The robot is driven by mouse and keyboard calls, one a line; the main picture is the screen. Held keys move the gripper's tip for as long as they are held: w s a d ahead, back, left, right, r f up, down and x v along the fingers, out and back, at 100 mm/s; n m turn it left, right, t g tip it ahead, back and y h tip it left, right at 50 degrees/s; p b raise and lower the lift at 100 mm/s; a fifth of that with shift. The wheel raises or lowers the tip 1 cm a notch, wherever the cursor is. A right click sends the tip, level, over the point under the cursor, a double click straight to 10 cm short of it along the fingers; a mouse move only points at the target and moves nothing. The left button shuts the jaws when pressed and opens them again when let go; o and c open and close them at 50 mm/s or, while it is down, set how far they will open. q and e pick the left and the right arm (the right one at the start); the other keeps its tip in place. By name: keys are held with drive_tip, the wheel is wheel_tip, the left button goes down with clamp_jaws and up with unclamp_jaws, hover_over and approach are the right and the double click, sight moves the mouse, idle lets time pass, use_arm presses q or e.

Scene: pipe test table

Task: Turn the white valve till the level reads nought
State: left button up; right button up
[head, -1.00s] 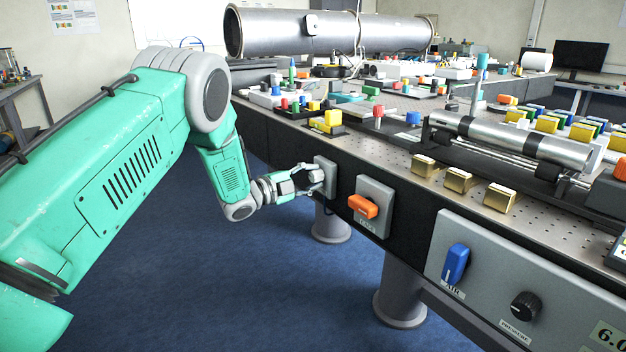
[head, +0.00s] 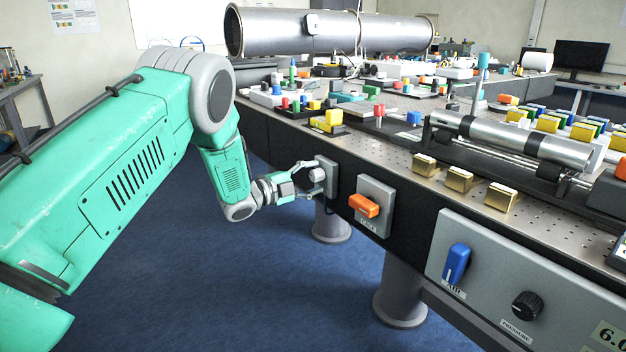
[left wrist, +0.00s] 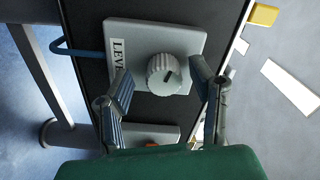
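In the head view the knob (head: 317,174) sits on the table's side panel. My left gripper (head: 306,182) is at the knob. In the left wrist view its two fingers (left wrist: 162,92) are open, one on each side of the knob, with gaps showing. My right gripper is not in view.
An orange handle (head: 364,206) on its own plate is close to the right of the knob. Further right are a blue handle (head: 457,263) and a black pressure knob (head: 526,305). Blue floor (head: 250,290) lies clear below my left arm.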

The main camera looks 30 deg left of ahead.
use_arm(q)
drive_tip(key=v, duration=1.2)
drive_tip(key=shift+f, duration=0.1)
